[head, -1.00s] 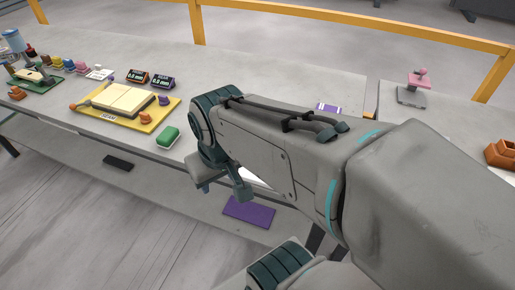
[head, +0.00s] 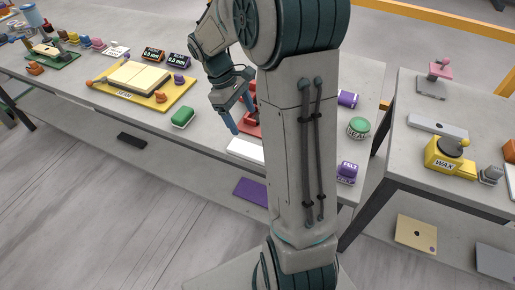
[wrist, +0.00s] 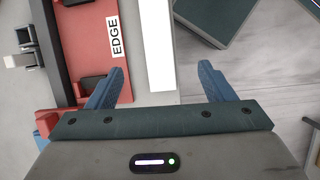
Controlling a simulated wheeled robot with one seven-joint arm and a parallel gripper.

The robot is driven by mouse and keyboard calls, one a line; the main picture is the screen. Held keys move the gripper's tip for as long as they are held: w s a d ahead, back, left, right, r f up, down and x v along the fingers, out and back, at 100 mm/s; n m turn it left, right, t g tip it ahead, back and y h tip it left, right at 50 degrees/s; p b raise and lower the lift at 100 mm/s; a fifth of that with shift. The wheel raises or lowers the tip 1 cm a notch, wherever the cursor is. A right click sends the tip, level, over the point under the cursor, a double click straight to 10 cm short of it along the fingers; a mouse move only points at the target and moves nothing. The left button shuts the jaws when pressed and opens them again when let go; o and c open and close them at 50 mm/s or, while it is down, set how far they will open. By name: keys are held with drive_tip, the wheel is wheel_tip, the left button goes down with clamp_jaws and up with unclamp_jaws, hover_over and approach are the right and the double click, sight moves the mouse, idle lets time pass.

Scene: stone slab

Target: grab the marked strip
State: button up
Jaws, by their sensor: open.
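A plain white strip (wrist: 157,45) runs up the wrist view, beside a red fixture (wrist: 84,40) with an EDGE label. I see no mark on the part in view, so I cannot tell whether it is the marked strip. In the head view a white piece (head: 246,151) lies at the bench's front edge, partly behind my arm. The red fixture (head: 247,128) is mostly hidden there. My gripper (wrist: 166,85) is open and empty, its blue fingers on either side of the strip's line. In the head view my gripper (head: 241,113) is near the red fixture.
A green block (head: 183,117) and a yellow tray (head: 180,88) stand left on the bench (head: 215,148). A green SEAL tin (head: 358,127) and purple FELT block (head: 346,172) are right of my arm. A second bench holds a yellow WAX block (head: 449,154) and a grey bar (head: 437,126).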

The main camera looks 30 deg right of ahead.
drive_tip(key=f, duration=0.1)
hover_over(253, 150)
wheel_tip(253, 150, down, 8)
drive_tip(key=shift+d+r, duration=0.1)
drive_tip(key=shift+s+p+x, duration=0.1)
drive_tip(key=shift+p+x, duration=0.25)
drive_tip(key=shift+x, duration=0.95)
drive_tip(key=shift+s+p+x, duration=0.15)
drive_tip(key=shift+p+x, duration=0.2)
drive_tip(key=shift+x, duration=1)
drive_tip(key=shift+r, duration=0.15)
drive_tip(key=c, duration=1.4)
